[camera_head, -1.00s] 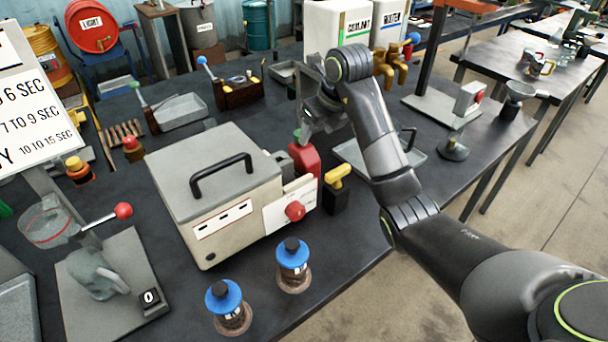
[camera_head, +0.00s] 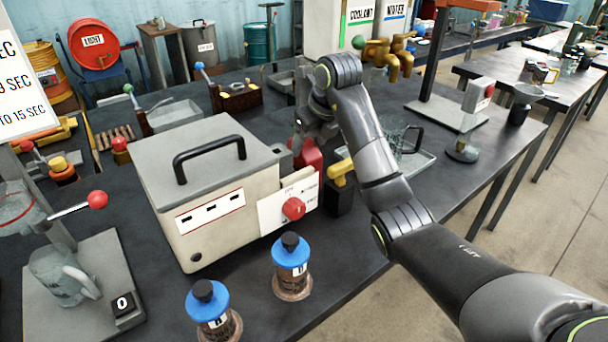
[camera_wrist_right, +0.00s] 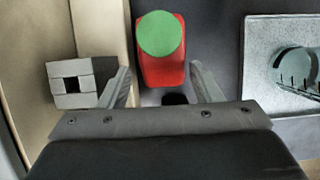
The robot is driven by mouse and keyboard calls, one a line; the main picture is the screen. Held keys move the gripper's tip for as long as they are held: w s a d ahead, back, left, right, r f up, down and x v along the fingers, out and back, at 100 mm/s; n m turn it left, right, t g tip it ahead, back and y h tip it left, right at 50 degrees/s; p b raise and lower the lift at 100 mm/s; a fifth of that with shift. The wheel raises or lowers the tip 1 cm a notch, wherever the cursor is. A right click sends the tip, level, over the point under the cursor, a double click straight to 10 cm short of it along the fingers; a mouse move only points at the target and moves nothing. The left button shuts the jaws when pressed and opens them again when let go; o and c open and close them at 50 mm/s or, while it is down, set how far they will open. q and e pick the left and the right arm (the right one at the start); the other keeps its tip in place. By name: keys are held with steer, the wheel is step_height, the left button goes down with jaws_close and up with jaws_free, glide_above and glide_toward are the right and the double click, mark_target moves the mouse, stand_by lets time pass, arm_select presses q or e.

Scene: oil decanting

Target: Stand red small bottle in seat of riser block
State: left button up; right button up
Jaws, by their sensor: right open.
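The red small bottle (camera_head: 309,154) stands upright behind the right end of the beige machine, partly hidden by my gripper. In the right wrist view its green cap (camera_wrist_right: 161,36) and red body (camera_wrist_right: 162,72) show between and just beyond the fingertips. My right gripper (camera_head: 306,138) is open around the bottle's near side, with visible gaps between both fingers (camera_wrist_right: 161,82) and the bottle. A grey block with a square hole (camera_wrist_right: 80,82) sits left of the bottle in the wrist view; I cannot tell if it is the riser block. My left gripper is not in view.
The beige machine (camera_head: 215,180) with a black handle stands close on the left. A black block with a yellow top (camera_head: 340,180) stands right of the bottle. A metal tray (camera_head: 415,160) lies further right. Two blue-capped bottles (camera_head: 291,262) (camera_head: 210,305) stand in front.

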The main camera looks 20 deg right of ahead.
mark_target(306, 156)
steer(key=shift+w+f+b, duration=0.15)
steer(key=shift+f+b, duration=0.2)
steer(key=shift+f, duration=0.1)
steer(key=x, duration=0.5)
steer(key=shift+d, duration=0.2)
steer(key=c, duration=1.1)
step_height(306, 156, up, 7)
steer(key=shift+f+b, duration=0.15)
steer(key=shift+b, duration=0.15)
step_height(306, 156, up, 3)
steer(key=shift+f+p, duration=0.2)
steer(key=shift+p, duration=0.6)
steer(key=shift+r+p, duration=0.45)
